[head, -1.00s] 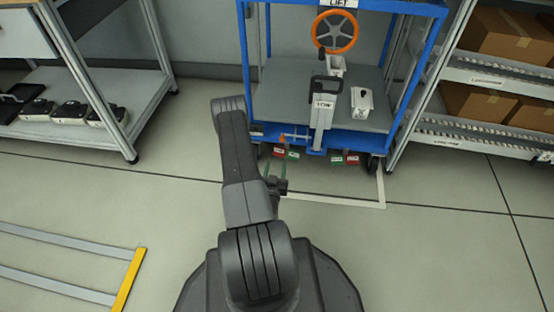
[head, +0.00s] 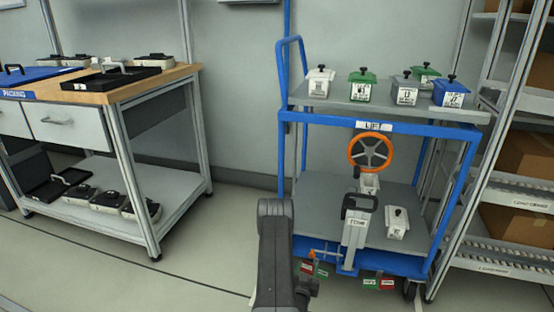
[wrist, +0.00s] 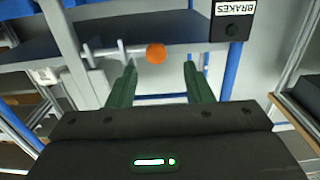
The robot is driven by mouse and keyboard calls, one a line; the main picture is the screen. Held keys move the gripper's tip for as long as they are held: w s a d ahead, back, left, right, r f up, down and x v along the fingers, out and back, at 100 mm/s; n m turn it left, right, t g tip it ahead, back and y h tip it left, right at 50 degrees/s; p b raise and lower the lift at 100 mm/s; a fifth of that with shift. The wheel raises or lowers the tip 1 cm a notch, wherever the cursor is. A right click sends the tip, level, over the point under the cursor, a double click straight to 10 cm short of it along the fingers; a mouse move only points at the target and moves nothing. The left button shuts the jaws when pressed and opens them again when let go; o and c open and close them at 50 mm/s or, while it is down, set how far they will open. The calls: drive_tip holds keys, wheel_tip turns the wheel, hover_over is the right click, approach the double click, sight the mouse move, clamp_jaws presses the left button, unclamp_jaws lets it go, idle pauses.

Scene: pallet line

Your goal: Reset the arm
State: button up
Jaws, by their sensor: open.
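My gripper (wrist: 160,76) is open in the wrist view, with two green fingers apart and nothing between them. An orange knob (wrist: 156,53) on a lever shows just beyond the gap between the fingertips; I cannot tell the distance. In the head view my dark arm (head: 273,250) rises at the lower middle in front of the blue lift cart (head: 400,122), and the gripper is mostly hidden behind it. The orange knob (head: 312,254) also shows low on the cart's front, right of the arm.
The cart carries an orange handwheel (head: 371,152), a black-handled lever (head: 357,208) and several lidded pots on top. A packing bench (head: 150,82) stands left and a shelf rack (head: 500,190) right. A black BRAKES box (wrist: 232,20) is close in the wrist view. Floor between bench and cart is clear.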

sight(312, 256)
drive_tip(key=b+x, duration=0.1)
drive_tip(key=x, duration=0.3)
drive_tip(key=shift+w+d, duration=0.15)
drive_tip(key=shift+w, duration=0.2)
drive_tip(key=shift+s+d, duration=0.1)
drive_tip(key=shift+d, duration=0.2)
drive_tip(key=shift+r, duration=0.1)
